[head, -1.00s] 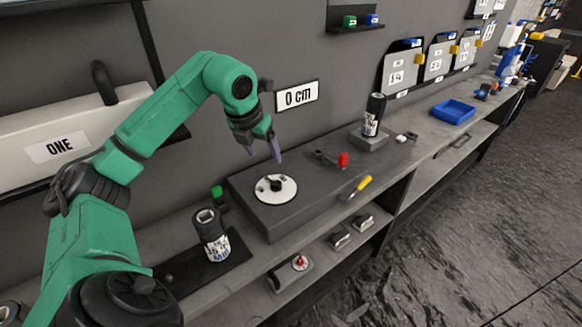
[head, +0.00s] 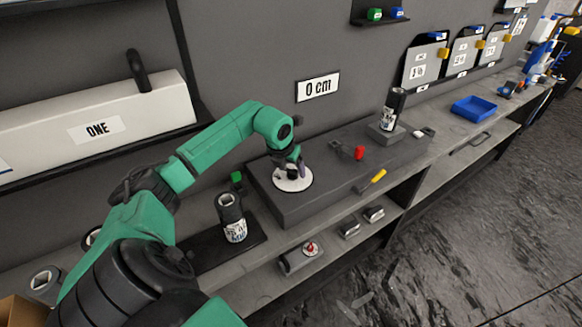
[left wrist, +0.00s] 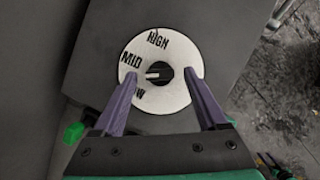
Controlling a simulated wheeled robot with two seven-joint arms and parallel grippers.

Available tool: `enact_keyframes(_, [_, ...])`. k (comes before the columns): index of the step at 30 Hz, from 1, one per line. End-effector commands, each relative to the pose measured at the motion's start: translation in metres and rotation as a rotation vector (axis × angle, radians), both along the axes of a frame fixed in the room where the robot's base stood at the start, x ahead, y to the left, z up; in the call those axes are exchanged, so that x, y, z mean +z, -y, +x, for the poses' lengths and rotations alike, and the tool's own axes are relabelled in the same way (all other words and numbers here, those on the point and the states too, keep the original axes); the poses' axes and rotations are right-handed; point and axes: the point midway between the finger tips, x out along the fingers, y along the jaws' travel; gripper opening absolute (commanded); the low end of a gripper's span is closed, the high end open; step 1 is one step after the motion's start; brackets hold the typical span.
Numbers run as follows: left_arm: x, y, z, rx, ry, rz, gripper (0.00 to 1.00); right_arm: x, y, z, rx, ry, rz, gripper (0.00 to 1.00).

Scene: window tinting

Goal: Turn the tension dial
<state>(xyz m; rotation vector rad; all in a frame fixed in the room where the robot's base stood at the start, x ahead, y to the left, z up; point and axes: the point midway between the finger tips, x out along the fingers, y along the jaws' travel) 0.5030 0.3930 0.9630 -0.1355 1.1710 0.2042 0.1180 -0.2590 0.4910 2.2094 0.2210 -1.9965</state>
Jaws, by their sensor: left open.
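The tension dial (head: 292,182) is a white disc with a black centre knob on the dark raised block. In the left wrist view the disc (left wrist: 178,48) reads HIGH, MID and a partly hidden word ending in W. Its black knob (left wrist: 158,75) has a white pointer mark facing left, toward MID. My left gripper (head: 298,165) is over the dial. In the left wrist view its two purple fingers (left wrist: 159,88) are spread open, one on each side of the knob. My right gripper is not in view.
The dark block (head: 325,190) also carries a red-handled part (head: 359,153) and a yellow-handled tool (head: 372,181). Another can (head: 391,109) stands behind on the right.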

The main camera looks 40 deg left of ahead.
Motion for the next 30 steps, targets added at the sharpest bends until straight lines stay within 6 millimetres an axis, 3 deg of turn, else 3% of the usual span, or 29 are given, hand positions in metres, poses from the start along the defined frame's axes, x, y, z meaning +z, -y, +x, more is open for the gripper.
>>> enact_keyframes(1, [0.0,0.0,0.0,0.0,0.0,0.0,0.75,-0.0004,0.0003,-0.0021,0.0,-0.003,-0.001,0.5])
enact_keyframes(2, [0.0001,0.0,0.0,0.0,0.0,0.0,0.67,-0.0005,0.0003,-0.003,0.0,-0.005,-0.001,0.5])
enact_keyframes(7, [0.0004,-0.0001,0.0,0.0,0.0,0.0,0.02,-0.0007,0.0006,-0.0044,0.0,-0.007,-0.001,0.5])
enact_keyframes(17, [0.0011,0.0004,0.0005,0.032,0.002,0.0,0.0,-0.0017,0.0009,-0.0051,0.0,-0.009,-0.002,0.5])
enact_keyframes(30, [0.0009,0.0029,0.0018,0.295,0.002,-0.001,0.0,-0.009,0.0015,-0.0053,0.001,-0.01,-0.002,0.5])
